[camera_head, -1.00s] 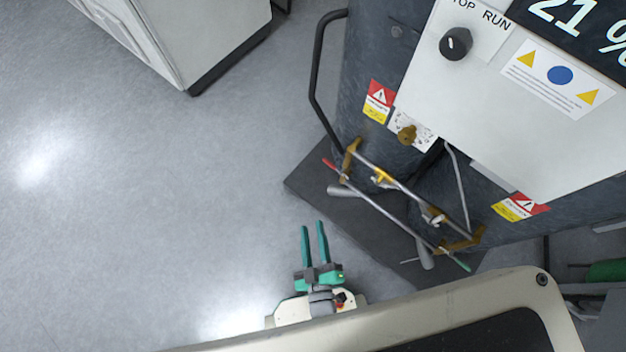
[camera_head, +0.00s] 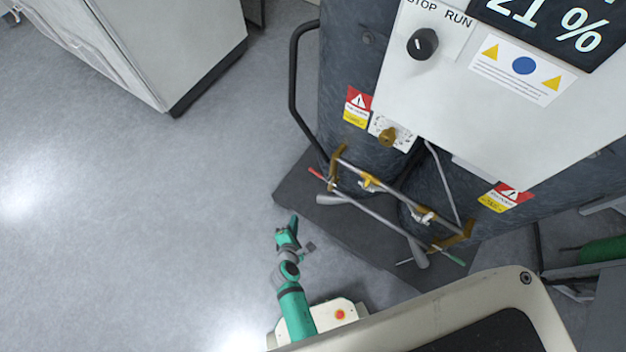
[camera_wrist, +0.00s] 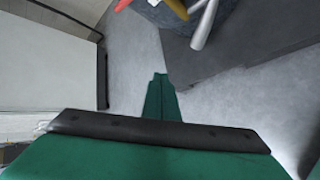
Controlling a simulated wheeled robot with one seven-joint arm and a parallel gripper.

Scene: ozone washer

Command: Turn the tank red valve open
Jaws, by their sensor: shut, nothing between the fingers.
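The red valve handle (camera_head: 316,173) is a small red lever end at the left of the pipework, low on the front of the dark tank (camera_head: 345,95). Its red tip also shows at the top edge of the wrist view (camera_wrist: 123,5), partly cut off. My gripper (camera_head: 294,220) is in front of the plinth's left corner, below and left of the red handle in the head view and apart from it. In the wrist view its green fingers (camera_wrist: 160,77) are together and empty, pointing toward the floor and plinth edge.
A green-tipped lever (camera_head: 455,259) ends the pipework on the right. The dark plinth (camera_head: 295,190) sticks out under the tanks. A black curved rail (camera_head: 293,90) stands left of the tank. A white cabinet (camera_head: 170,50) is at upper left. The floor (camera_head: 130,200) between is clear.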

